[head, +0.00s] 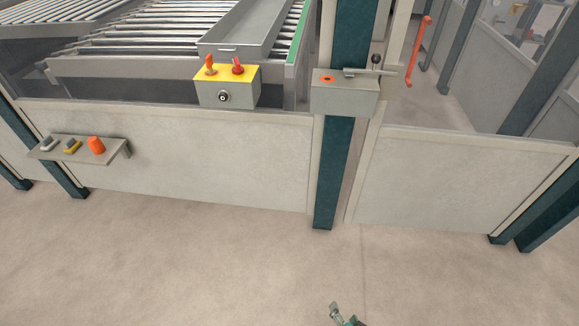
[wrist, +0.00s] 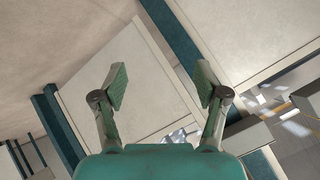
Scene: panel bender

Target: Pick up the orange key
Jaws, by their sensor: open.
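A small upright orange piece, which looks like the orange key (head: 210,64), stands on the yellow top of a grey control box (head: 228,92) in the head view. A red knob (head: 237,66) is just right of it. My gripper (head: 346,316) shows at the bottom edge of the head view, far below and to the right of the box, over the floor. In the wrist view my gripper (wrist: 161,83) is open, with nothing between its fingers. I cannot make out the orange key in the wrist view.
A grey box (head: 345,95) with an orange disc is on the dark post. A shelf (head: 77,150) at the left holds an orange cylinder (head: 96,145) and small items. A tray (head: 243,30) and rollers lie behind the fence panel (head: 200,160). The front floor is clear.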

